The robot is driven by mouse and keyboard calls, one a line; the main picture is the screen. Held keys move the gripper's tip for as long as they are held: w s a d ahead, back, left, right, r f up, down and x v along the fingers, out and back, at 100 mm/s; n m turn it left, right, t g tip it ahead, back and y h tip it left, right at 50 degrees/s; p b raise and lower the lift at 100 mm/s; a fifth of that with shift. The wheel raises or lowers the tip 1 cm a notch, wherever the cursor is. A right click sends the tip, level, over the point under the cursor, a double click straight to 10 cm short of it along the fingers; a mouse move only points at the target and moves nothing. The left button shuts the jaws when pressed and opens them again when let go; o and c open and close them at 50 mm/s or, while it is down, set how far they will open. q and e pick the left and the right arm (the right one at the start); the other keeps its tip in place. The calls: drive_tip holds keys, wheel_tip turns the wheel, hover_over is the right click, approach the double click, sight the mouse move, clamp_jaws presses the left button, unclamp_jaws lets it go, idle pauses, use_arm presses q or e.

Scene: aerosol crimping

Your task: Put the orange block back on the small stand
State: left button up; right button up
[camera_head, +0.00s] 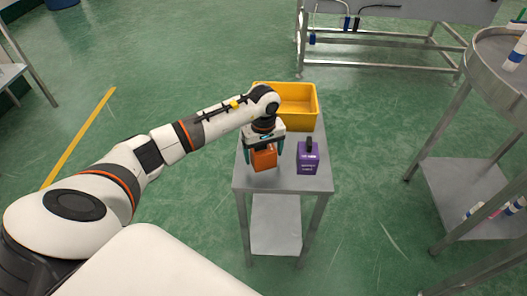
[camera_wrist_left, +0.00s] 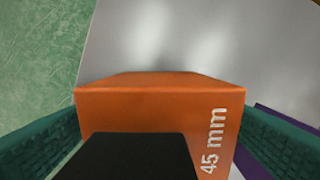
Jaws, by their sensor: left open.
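The orange block (camera_head: 263,160) stands on the small stand (camera_head: 285,184), near its left edge. In the left wrist view the orange block (camera_wrist_left: 150,105) fills the lower middle and carries the text "45 mm", with a black part on top. My left gripper (camera_head: 263,153) is over the block, with its green fingers on either side of it. The fingers also show at both sides in the left wrist view (camera_wrist_left: 160,150). The jaws are open, with narrow gaps beside the block. My right gripper is not in view.
A purple block (camera_head: 307,158) with a black handle stands just right of the orange one. A yellow bin (camera_head: 296,104) sits at the stand's back. A round steel table (camera_head: 500,65) stands at the right. The green floor around is mostly clear.

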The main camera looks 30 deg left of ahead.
use_arm(q)
drive_tip(key=shift+r, duration=0.6)
wheel_tip(320, 180, up, 11)
drive_tip(key=shift+r+b, duration=0.1)
drive_tip(key=shift+b, duration=0.65)
drive_tip(key=shift+d, duration=0.1)
